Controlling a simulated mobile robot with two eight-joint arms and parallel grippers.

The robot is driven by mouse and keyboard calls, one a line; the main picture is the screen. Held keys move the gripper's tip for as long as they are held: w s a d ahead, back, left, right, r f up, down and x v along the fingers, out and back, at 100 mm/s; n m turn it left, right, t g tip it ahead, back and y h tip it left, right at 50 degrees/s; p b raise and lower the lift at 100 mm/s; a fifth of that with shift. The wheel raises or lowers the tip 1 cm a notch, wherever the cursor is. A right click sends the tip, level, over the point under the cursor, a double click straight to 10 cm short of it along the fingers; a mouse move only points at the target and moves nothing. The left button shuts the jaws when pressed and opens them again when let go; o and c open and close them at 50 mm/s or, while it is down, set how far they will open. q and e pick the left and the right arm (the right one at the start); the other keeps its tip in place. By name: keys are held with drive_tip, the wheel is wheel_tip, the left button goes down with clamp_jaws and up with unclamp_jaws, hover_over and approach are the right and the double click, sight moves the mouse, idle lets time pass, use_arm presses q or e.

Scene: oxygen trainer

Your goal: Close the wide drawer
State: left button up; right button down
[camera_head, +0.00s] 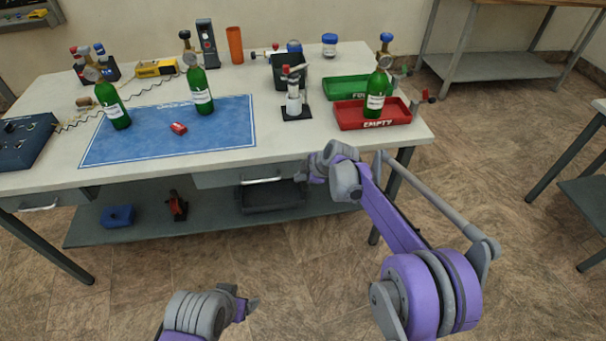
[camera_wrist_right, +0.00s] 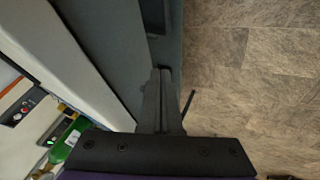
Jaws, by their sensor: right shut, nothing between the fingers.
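The wide drawer (camera_head: 225,180) is a light grey front with a pale bar handle (camera_head: 260,181), under the workbench's front edge. It looks close to flush in the head view; I cannot tell how far it stands out. My right gripper (camera_head: 312,172) is at the drawer's right end, below the tabletop edge. In the right wrist view its fingers (camera_wrist_right: 160,75) are together and empty, close to a grey surface under the tabletop; contact is unclear. My left gripper (camera_head: 243,297) is low in front of the bench, away from the drawer, with its fingertips apart.
The workbench top (camera_head: 290,140) holds green bottles, a blue mat (camera_head: 165,145), a red tray (camera_head: 350,117) and a green tray (camera_head: 330,91). Another drawer handle (camera_head: 40,208) is at the left. A lower shelf (camera_head: 150,235) carries several items. The floor in front is clear.

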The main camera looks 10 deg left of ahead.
use_arm(q)
drive_tip(key=shift+s+d+r+p, duration=0.15)
drive_tip(key=shift+d+r+p, duration=0.05)
drive_tip(key=shift+r+p, duration=0.5)
use_arm(e)
drive_tip(key=v, duration=1)
drive_tip(key=shift+s, duration=0.35)
drive_tip(key=shift+d, duration=0.2)
